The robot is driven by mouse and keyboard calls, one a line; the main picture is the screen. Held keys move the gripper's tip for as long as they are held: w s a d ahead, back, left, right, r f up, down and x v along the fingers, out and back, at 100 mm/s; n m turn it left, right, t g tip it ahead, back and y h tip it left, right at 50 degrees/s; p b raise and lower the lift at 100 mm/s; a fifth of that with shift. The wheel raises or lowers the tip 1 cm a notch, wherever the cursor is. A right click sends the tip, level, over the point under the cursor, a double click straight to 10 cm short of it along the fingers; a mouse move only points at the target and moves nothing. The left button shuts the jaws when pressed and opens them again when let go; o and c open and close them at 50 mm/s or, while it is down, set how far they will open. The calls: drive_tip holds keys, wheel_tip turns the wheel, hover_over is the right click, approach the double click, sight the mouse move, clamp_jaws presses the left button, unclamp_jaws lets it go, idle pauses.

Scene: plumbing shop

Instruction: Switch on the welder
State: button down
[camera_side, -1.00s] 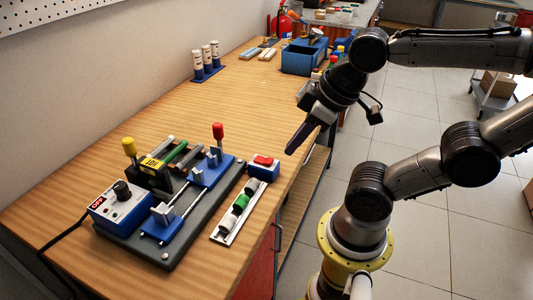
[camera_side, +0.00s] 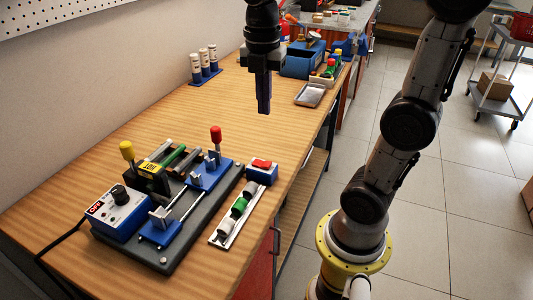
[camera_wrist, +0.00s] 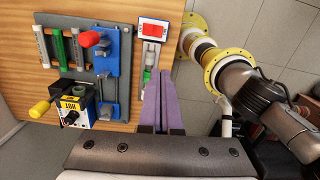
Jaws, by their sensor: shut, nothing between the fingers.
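The welder is a dark grey base (camera_side: 165,258) at the bench's near end, with blue clamps, a yellow-handled plate marked HOT and a red-knobbed lever (camera_side: 216,133). Its blue control box (camera_side: 118,216) has a white top, a black knob (camera_side: 119,194) and a small red label. A separate blue box with a red rocker switch (camera_side: 262,163) stands right of the base; the rocker also shows in the wrist view (camera_wrist: 153,30). I cannot tell the rocker's position. My gripper (camera_side: 264,111) points down, shut and empty, high above the bench beyond the welder; its fingers (camera_wrist: 161,76) touch nothing.
A rack with white, green and grey fittings (camera_side: 239,205) lies beside the base. A black cable (camera_side: 62,238) runs from the control box. The bench's middle is clear.

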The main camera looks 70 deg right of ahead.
sight(267, 163)
drive_tip(key=shift+m+g, duration=0.4)
drive_tip(key=shift+g, duration=0.3)
drive_tip(key=w+d+f, duration=0.2)
drive_tip(key=d+f, duration=0.1)
drive_tip(key=shift+w+d, duration=0.3)
drive_tip(key=shift+w, duration=0.05)
drive_tip(key=f, duration=0.4)
drive_tip(key=s+f, duration=0.1)
drive_tip(key=f, duration=0.9)
drive_tip(key=shift+s, duration=0.35)
drive_tip(key=shift+s+f, duration=0.1)
drive_tip(key=shift+f, duration=0.1)
drive_tip(key=shift+w+r, duration=0.1)
drive_tip(key=shift+w, duration=0.1)
